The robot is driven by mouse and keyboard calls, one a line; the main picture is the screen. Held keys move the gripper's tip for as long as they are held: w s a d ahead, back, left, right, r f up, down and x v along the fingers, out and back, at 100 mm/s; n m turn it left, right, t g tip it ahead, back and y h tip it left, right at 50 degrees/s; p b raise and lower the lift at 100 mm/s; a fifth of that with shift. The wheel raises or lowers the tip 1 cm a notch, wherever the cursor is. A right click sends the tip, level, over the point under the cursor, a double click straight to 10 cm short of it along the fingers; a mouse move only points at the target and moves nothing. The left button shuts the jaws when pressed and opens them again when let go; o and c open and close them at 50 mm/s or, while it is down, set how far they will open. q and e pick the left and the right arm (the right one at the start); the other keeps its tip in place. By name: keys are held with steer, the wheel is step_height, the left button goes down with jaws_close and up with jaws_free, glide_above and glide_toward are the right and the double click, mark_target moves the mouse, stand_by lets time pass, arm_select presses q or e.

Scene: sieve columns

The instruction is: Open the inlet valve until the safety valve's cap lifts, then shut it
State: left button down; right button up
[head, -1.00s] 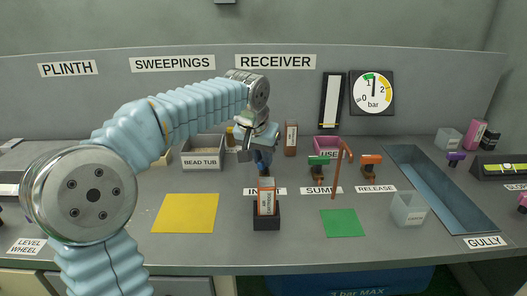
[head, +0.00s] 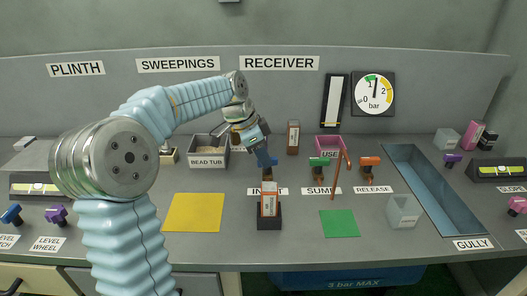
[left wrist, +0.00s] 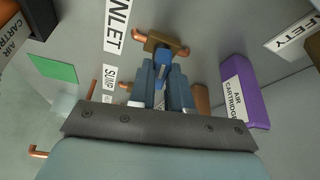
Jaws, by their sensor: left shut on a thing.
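My left gripper (head: 264,158) reaches down to the inlet valve, behind the INLET label, which it partly covers in the head view. In the left wrist view its fingers (left wrist: 162,88) are shut on the valve's blue handle (left wrist: 162,68). The valve's brown body (left wrist: 160,42) with copper pipe ends shows just beyond the fingertips. The pressure gauge (head: 373,93) has its needle pointing nearly straight up, around 1 bar. A SAFETY label (left wrist: 291,30) shows in the left wrist view, but I cannot make out the safety valve's cap. My right gripper is not in view.
An air cartridge (head: 269,200) stands in a black holder in front of the inlet. Green-handled sump (head: 319,163) and orange-handled release (head: 370,163) valves stand to the right. A purple cartridge (left wrist: 246,94) is near the gripper. The yellow mat (head: 194,212) is bare.

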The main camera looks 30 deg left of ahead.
arm_select(q)
steer(key=shift+w+a+r+m+g+p, duration=0.15)
steer(key=shift+m+p, duration=0.1)
steer(key=shift+m, duration=0.35)
steer(key=shift+d+f+m+g+p, duration=0.15)
steer(key=shift+m+p, duration=0.1)
steer(key=shift+m, duration=0.35)
steer(key=shift+a+h, duration=0.1)
steer(key=shift+h, duration=0.2)
steer(key=c, duration=1.1)
jaws_free()
steer(key=shift+o, duration=0.2)
steer(key=p+v, duration=0.2)
steer(key=v, duration=1.2)
steer(key=shift+w, duration=0.2)
